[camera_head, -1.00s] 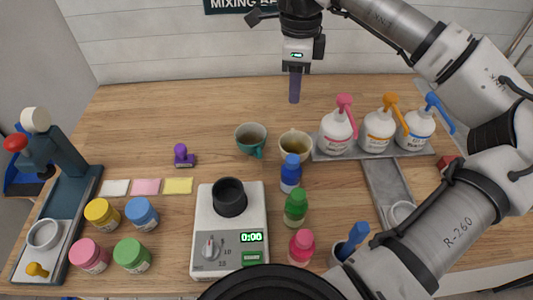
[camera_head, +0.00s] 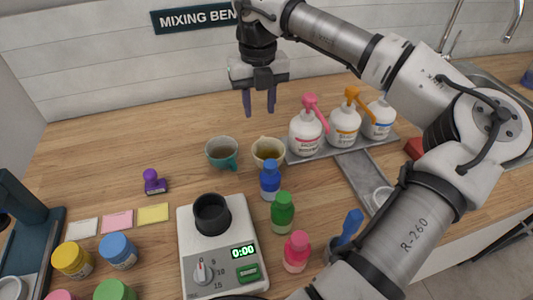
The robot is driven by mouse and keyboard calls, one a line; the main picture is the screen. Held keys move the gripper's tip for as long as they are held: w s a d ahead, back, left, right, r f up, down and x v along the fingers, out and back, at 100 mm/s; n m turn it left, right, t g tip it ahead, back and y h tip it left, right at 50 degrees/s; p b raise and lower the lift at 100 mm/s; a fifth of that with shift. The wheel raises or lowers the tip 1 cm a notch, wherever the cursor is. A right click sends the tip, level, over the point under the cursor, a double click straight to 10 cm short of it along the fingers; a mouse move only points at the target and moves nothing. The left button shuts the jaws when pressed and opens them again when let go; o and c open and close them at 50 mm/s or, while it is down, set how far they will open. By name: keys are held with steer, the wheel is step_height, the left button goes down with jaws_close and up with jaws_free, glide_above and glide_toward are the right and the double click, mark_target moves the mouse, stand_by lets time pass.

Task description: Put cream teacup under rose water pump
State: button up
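The cream teacup (camera_head: 268,152) stands upright on the wooden counter with yellowish contents, just left of the pump tray. The blue-capped bottle in front partly hides it. A teal cup (camera_head: 222,153) stands to its left. The pink-topped pump bottle (camera_head: 306,135), likely the rose water, is the leftmost of three on the grey tray (camera_head: 302,156). My gripper (camera_head: 259,110) points down, with its two purple fingers apart and nothing between them. It appears above and behind the cream teacup.
An orange pump bottle (camera_head: 344,126) and a blue-labelled one (camera_head: 379,121) share the tray. Blue (camera_head: 270,182), green (camera_head: 282,214) and pink (camera_head: 296,252) bottles line up in front of the teacup. Counter left of the teal cup is mostly clear.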

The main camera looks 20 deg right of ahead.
mark_target(267, 154)
steer(key=f, duration=0.2)
steer(key=f+p, duration=0.1)
steer(key=f, duration=0.1)
steer(key=s+f+p, duration=0.1)
steer(key=f, duration=0.1)
steer(key=shift+d+f, duration=0.1)
steer(key=shift+f, duration=0.7)
jaws_close()
